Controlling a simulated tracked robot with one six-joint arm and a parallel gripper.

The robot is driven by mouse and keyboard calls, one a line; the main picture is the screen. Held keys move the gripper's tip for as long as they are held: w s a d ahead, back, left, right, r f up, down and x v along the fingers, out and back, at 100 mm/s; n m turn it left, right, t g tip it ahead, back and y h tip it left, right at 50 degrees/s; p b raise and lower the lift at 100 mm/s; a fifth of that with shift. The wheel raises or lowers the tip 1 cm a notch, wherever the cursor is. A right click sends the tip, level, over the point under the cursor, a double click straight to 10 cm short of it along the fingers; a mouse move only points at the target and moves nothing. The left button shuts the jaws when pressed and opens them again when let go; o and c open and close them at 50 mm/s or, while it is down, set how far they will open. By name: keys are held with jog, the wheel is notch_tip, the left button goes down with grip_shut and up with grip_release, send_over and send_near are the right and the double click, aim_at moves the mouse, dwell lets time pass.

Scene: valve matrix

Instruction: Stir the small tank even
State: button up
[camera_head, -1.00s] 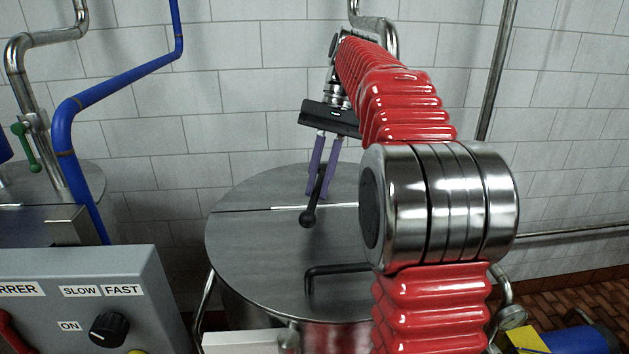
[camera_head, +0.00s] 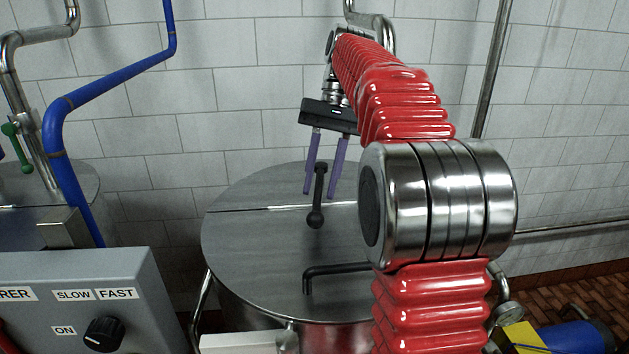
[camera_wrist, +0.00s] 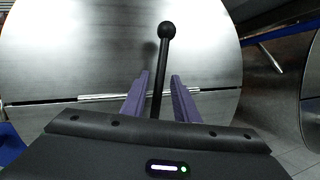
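The round steel tank (camera_head: 250,250) stands in the middle of the head view, with a flat lid split by a seam. A black lever with a ball end (camera_head: 316,218) is over the lid; it also shows in the wrist view (camera_wrist: 167,31). My gripper (camera_head: 319,195) hangs over the lid's far part, its purple fingers pointing down. In the wrist view my gripper (camera_wrist: 160,75) is open, with the lever running between its fingers and a small gap on either side. Where the lever is fixed is hidden.
A black bent handle (camera_head: 335,268) sits on the lid's near half. A grey panel (camera_head: 135,300) at lower left has SLOW, FAST and ON labels and a black knob (camera_head: 104,334). Blue piping (camera_head: 57,120) rises at left. A tiled wall stands behind.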

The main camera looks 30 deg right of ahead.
aim_at(318, 196)
jog(key=shift+c, duration=0.2)
jog(key=shift+s+a+r, duration=0.1)
jog(key=shift+s+r, duration=0.2)
jog(key=shift+r, duration=0.15)
jog(key=c, duration=0.3)
jog(key=r, duration=0.1)
jog(key=s+r+t, duration=0.1)
jog(key=r+n, duration=0.1)
jog(key=shift+s+a+r, duration=0.15)
jog(key=shift+a+r, duration=0.1)
jog(key=shift+a, duration=0.15)
grip_shut()
jog(key=r+n, duration=0.1)
jog(key=r+n+t, duration=0.1)
jog(key=n, duration=0.1)
jog(key=shift+s+a+r+h, duration=0.1)
jog(key=shift+a+r+h, duration=0.2)
jog(key=shift+a, duration=0.1)
jog(key=r+n+t, duration=0.1)
jog(key=n, duration=0.3)
jog(key=w+r+n+t, duration=0.1)
jog(key=n, duration=0.4)
jog(key=a+r+n, duration=0.1)
jog(key=n, duration=0.3)
jog(key=shift+w+r+n+t, duration=0.3)
jog(key=shift+w+t, duration=0.05)
jog(key=shift+t, duration=0.05)
